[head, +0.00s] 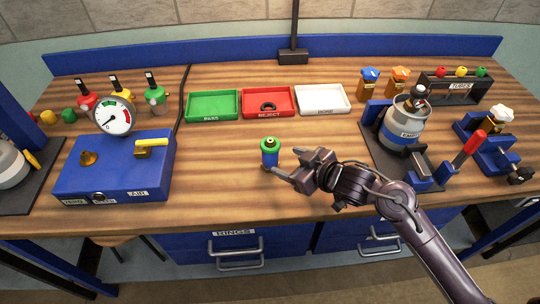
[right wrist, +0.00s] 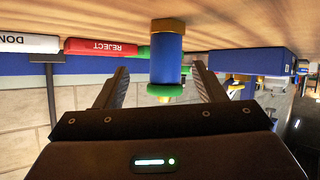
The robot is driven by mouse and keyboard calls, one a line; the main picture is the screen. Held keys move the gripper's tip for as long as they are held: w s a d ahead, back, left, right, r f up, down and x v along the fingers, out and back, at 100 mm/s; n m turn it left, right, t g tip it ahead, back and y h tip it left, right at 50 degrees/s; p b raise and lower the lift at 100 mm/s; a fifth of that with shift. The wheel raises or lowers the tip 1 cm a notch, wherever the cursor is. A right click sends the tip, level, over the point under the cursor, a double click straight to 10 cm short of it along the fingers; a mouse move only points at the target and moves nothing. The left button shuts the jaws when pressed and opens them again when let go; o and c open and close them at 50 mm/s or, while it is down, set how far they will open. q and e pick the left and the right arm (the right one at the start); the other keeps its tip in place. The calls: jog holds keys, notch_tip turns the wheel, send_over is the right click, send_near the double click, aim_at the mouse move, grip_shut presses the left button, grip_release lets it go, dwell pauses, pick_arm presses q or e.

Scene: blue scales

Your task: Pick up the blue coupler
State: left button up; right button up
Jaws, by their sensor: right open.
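The blue coupler (head: 269,160) stands upright on the wooden bench, in front of the trays. It has a green collar and a brass-coloured tip. My right gripper (head: 301,164) is open just to the right of it, fingers pointing left towards it. My left gripper is not in view.
Green (head: 212,118), red (head: 268,116) and white (head: 322,111) trays stand behind the coupler; a dark ring lies in the red one. A blue gauge box (head: 115,181) stands left. A gas canister (head: 405,126) in a blue stand is right. Bench around the coupler is clear.

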aim_at(267, 149)
jog(key=shift+w+r+n+g+y, duration=0.25)
jog(key=shift+w+n+g+y, duration=0.2)
jog(key=shift+w+y, duration=0.2)
jog(key=shift+w+d+r+n+g+y, duration=0.1)
jog(key=shift+r+n+g+y, duration=0.2)
jog(key=shift+g+y, duration=0.4)
jog(key=shift+y, duration=0.25)
jog(key=x, duration=0.2)
jog(key=p+x, duration=0.1)
jog(key=x, duration=0.1)
jog(key=p+x, duration=0.1)
jog(key=x, duration=0.2)
jog(key=shift+w+a+r, duration=0.1)
jog(key=shift+a+r, duration=0.15)
jog(key=shift+r, duration=0.1)
jog(key=shift+w+a+f, duration=0.15)
jog(key=shift+a+f, duration=0.05)
jog(key=shift+r, duration=0.1)
jog(key=c, duration=1.2)
